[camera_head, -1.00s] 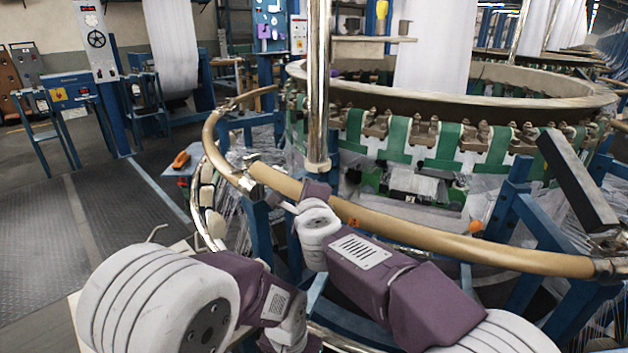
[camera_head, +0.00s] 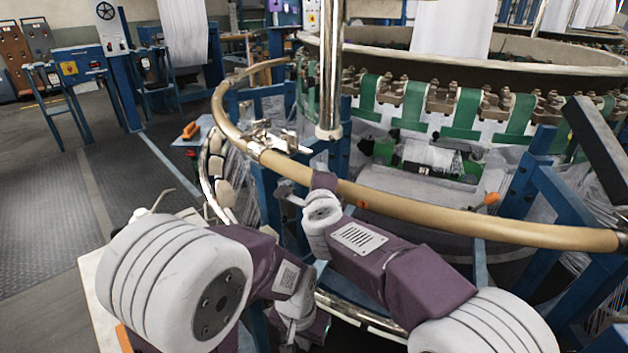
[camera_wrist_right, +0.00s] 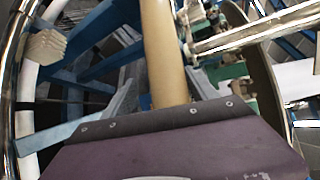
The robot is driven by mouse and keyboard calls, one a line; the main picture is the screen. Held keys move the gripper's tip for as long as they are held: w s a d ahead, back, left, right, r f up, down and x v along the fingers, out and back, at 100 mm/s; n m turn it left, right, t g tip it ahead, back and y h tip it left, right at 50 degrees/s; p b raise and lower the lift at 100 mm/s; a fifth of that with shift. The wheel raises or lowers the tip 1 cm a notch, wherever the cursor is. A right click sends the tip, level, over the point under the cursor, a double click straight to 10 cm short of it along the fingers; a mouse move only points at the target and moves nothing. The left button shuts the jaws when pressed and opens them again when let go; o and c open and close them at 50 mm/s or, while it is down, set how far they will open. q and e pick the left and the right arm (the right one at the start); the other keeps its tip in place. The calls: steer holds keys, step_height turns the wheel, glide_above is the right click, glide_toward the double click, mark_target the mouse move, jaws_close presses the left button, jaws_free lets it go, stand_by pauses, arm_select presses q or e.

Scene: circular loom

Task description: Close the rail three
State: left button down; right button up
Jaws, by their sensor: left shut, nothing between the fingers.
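The tan curved tube rail (camera_head: 430,207) crosses the head view in front of the loom. At its left a silver metal fitting (camera_head: 270,140) sits where it meets the further curved tan section (camera_head: 222,108); the two ends look nearly in line. My right wrist and gripper (camera_head: 323,181) are at the rail, seeming to touch it; its fingers are hidden. In the right wrist view the rail (camera_wrist_right: 163,50) runs up from behind my purple wrist plate. My left gripper (camera_head: 305,328) is low, under my left forearm, away from the rail, shut and empty; its fingers are hardly visible.
A shiny vertical post (camera_head: 330,75) stands just behind the rail. Blue frame beams (camera_head: 560,190) and a dark slanted bar (camera_head: 595,150) are at the right. The loom ring with green straps (camera_head: 415,105) fills the back. Open floor (camera_head: 60,200) lies at the left.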

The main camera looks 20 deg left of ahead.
steer(key=shift+w, duration=0.15)
steer(key=shift+a+r, duration=0.1)
steer(key=shift+r, duration=0.1)
steer(key=shift+s+d+r, duration=0.15)
steer(key=shift+s+d, duration=0.05)
steer(key=shift+s, duration=0.4)
steer(key=v, duration=0.8)
